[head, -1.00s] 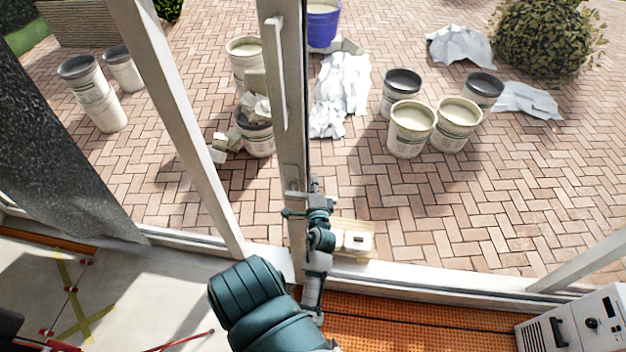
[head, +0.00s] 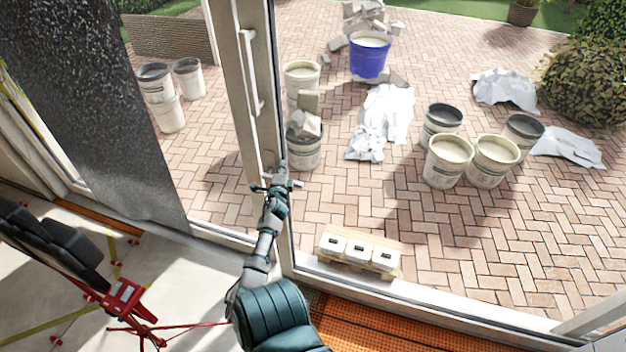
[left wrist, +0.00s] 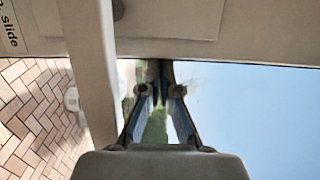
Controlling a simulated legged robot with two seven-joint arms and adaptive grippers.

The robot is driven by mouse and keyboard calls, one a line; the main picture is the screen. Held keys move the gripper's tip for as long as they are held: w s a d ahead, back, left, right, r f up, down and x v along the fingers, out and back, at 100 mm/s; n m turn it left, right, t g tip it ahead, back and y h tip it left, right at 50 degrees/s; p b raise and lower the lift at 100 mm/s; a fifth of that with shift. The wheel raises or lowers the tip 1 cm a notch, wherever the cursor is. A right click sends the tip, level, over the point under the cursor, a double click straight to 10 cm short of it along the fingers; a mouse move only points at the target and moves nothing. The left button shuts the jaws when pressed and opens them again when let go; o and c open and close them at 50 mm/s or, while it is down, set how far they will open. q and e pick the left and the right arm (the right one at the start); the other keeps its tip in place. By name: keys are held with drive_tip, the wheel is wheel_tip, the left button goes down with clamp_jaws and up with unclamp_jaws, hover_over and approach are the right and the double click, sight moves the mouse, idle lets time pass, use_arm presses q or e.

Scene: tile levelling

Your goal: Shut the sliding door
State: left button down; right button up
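The sliding door's pale upright stile (head: 232,110) stands left of centre in the head view, with a long white handle (head: 249,75) on it. The paved terrace shows through the opening to its right. My left gripper (head: 277,184) is at the stile's edge, below the handle; exact contact is hard to tell. In the left wrist view the gripper's fingers (left wrist: 160,80) converge with their tips together and hold nothing visible. Beige framing crosses above them, and part of a label (left wrist: 12,30) reads "slide". My right gripper is not in view.
A block with white pieces (head: 360,251) lies outside by the bottom track (head: 430,305). Several buckets, including a blue one (head: 370,57), stand on the paving. A dark grey curtain (head: 105,120) hangs left. A red stand (head: 125,297) is at lower left.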

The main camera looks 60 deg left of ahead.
use_arm(q)
drive_tip(key=s+a, duration=0.3)
drive_tip(key=s+a+f, duration=0.1)
drive_tip(key=s+a, duration=0.2)
drive_tip(key=shift+a+f+b, duration=0.2)
drive_tip(key=shift+a+b, duration=0.2)
drive_tip(key=b, duration=0.1)
approach(263, 161)
drive_tip(key=s, duration=0.2)
drive_tip(key=s+r, duration=0.1)
drive_tip(key=s, duration=0.1)
drive_tip(key=shift+s+r, duration=0.25)
drive_tip(key=shift+s, duration=0.15)
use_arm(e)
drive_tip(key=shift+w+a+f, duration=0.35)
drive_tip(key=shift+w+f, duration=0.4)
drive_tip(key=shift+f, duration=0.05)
